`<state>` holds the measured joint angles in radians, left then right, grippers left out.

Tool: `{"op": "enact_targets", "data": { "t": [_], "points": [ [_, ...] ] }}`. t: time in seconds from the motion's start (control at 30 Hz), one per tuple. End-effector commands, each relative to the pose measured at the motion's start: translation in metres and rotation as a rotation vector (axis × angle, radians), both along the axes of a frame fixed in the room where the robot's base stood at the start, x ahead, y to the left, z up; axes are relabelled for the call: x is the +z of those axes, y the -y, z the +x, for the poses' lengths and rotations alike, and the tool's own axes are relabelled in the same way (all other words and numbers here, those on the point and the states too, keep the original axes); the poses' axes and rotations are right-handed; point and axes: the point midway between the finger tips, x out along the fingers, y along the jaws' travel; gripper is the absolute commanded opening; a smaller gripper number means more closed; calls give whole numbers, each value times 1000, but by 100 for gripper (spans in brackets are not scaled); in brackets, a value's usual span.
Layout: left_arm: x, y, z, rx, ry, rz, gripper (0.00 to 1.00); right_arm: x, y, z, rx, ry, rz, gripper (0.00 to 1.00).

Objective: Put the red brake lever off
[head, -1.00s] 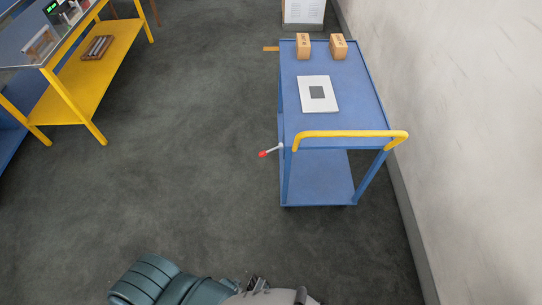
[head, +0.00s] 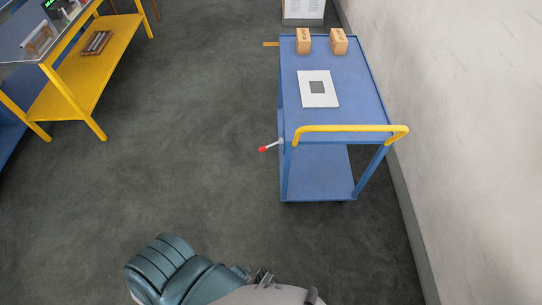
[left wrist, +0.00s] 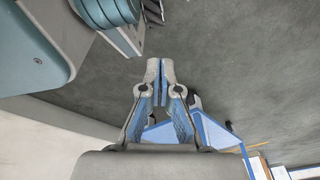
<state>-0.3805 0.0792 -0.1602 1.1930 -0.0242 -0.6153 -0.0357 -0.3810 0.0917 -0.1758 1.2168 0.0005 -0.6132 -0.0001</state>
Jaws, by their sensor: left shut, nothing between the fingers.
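The brake lever (head: 268,147) has a red tip and a pale rod. It sticks out to the left from the near left leg of the blue cart (head: 300,108), tilted slightly down toward its tip. My left gripper (left wrist: 160,68) is shut and empty in the left wrist view, with its fingertips together over the floor. In the head view my left arm is at the bottom, well short of the lever and not touching it. I cannot make out the lever in the left wrist view. My right gripper is not in view.
The cart has a yellow handle (head: 350,129), a white plate (head: 330,97) with a grey square, and two boxes (head: 303,41). A pale wall (head: 460,140) runs close along its right. A yellow table (head: 115,50) stands at upper left. The floor between is clear.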

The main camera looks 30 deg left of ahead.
Motion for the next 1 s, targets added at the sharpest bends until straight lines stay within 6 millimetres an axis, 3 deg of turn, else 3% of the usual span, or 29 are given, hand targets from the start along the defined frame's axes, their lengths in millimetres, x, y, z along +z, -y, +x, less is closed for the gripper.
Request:
{"op": "enact_targets", "data": {
  "t": [0.07,0.17,0.2,0.27,0.3,0.4,0.5,0.6,0.7,0.8,1.0],
  "points": [
    [-3,2,52,-70,110,29,0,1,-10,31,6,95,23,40],
    [6,-2,143,-225,313,134,0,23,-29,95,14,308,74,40],
    [16,-7,186,-303,409,209,0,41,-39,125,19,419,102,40],
    [38,-18,248,-429,547,362,0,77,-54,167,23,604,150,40],
    [56,-28,284,-508,624,483,0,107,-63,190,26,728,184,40],
    [103,-53,348,-679,733,806,0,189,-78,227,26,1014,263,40],
    [143,-76,382,-805,742,1100,0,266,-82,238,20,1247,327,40],
    [172,-91,397,-890,704,1315,0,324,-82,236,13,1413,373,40],
    [190,-99,404,-938,666,1438,0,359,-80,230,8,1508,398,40],
    [200,-101,406,-954,650,1484,0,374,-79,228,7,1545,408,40],
    [203,-101,407,-956,651,1487,0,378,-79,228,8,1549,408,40]
  ]
}}
